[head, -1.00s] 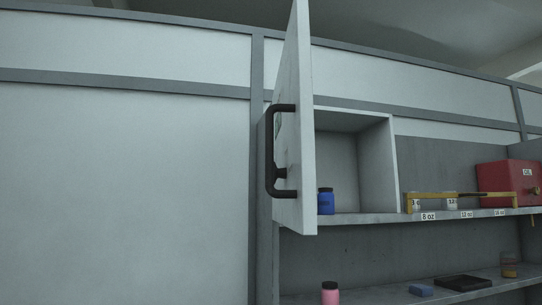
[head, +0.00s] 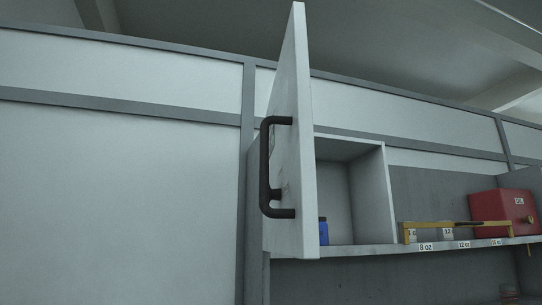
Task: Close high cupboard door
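The high cupboard door (head: 305,140) stands wide open, swung out toward me on its left side. Its black bar handle (head: 265,165) is on the outer face, at the door's left in the picture. The cupboard (head: 370,190) behind it is an open white box on a shelf, and its right wall and part of its inside show. A blue bottle (head: 323,231) stands inside, partly hidden by the door edge. My gripper is not in view.
The shelf (head: 375,249) runs right from the cupboard, with size labels on its edge. On it are a yellow bar-like rack (head: 440,224) and a red box (head: 503,212). A blank white wall panel (head: 110,200) fills the left.

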